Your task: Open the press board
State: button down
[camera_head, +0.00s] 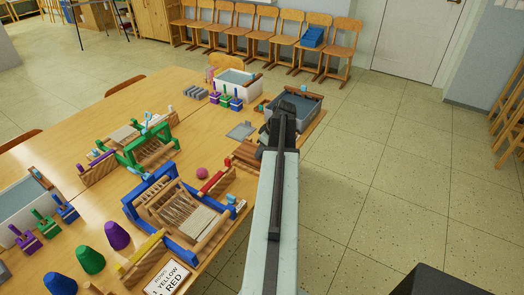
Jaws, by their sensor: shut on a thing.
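A brown wooden board (246,151), which looks like the press board, lies near the table's right edge, partly hidden behind my arm. My gripper is shut, apparently on the press board, but my arm hides the fingertips and the contact. I cannot tell how far the board is raised.
The wooden table (107,180) holds a blue loom frame (135,209), a green loom frame (129,161), a grey basin (312,110) and a white tub (247,94). A pink ball (202,173) lies left of my arm.

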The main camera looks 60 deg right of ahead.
jog(key=shift+r, duration=0.15)
jog(key=r+p, duration=0.1)
jog(key=g+p, duration=0.1)
jog(key=shift+w+r+p, duration=0.35)
jog(key=shift+p, duration=0.05)
jog(key=w+r+g+p, duration=0.1)
jog(key=g+p, duration=0.1)
jog(key=w+r+g+p, duration=0.1)
jog(key=shift+w+d+r+g+p, duration=0.1)
jog(key=shift+w+r+g+p, duration=0.05)
jog(key=shift+r+g+p, duration=0.25)
jog(key=shift+w+r, duration=0.2)
jog(key=shift+r, duration=0.05)
jog(key=w+r+g, duration=0.1)
jog(key=w+g, duration=0.3)
jog(key=w, duration=0.9)
jog(key=shift+g+b, duration=0.35)
jog(key=shift+g, duration=0.05)
jog(key=shift+w+r, duration=0.1)
